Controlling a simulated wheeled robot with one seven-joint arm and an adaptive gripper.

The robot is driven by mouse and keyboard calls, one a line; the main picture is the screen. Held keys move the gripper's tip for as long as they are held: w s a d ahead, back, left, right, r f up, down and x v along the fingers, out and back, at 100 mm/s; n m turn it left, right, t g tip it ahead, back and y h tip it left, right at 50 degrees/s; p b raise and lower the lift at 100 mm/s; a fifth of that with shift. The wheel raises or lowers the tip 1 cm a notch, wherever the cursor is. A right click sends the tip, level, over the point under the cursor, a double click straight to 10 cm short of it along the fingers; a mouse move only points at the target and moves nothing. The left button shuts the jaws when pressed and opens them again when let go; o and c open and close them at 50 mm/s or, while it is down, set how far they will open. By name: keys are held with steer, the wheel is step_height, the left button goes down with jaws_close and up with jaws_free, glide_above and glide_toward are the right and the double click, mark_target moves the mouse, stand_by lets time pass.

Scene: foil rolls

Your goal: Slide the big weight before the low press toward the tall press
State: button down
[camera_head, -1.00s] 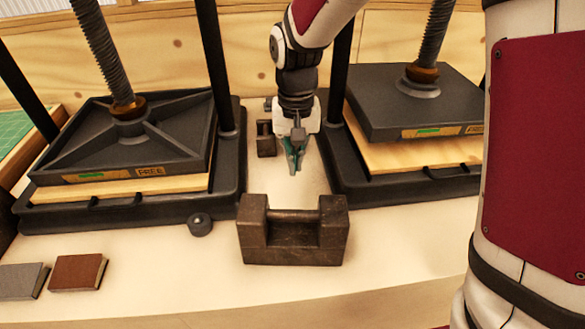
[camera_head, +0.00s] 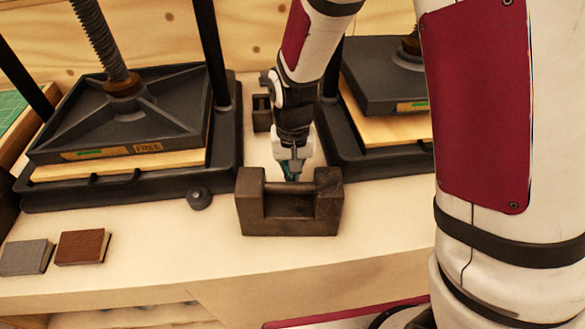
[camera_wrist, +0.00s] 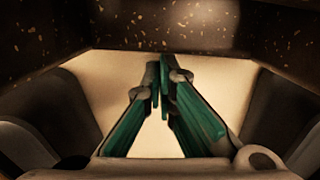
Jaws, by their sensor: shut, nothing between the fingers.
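The big weight (camera_head: 290,222) is a dark brown, worn metal block with a notch and a cross bar. It stands upright on the pale bench, in front of the gap between the left press (camera_head: 120,125) and the right press (camera_head: 385,85). I cannot tell for sure which press is the low one. My gripper (camera_head: 290,176) points down just behind the weight's bar; its tips are partly hidden. In the wrist view the green fingers (camera_wrist: 163,75) are closed together with nothing between them. A dark speckled surface, likely the weight (camera_wrist: 200,25), lies just beyond them; contact is unclear.
A smaller dark weight (camera_head: 262,113) stands behind, between the presses. A small round knob (camera_head: 199,199) sits by the left press's front corner. A grey book (camera_head: 26,258) and a brown book (camera_head: 82,247) lie at front left. The bench right of the weight is clear.

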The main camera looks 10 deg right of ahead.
mark_target(290, 200)
steer(key=shift+s+a+p, duration=0.1)
steer(key=shift+s+p, duration=0.5)
steer(key=shift+s, duration=0.65)
steer(key=shift+w, duration=0.15)
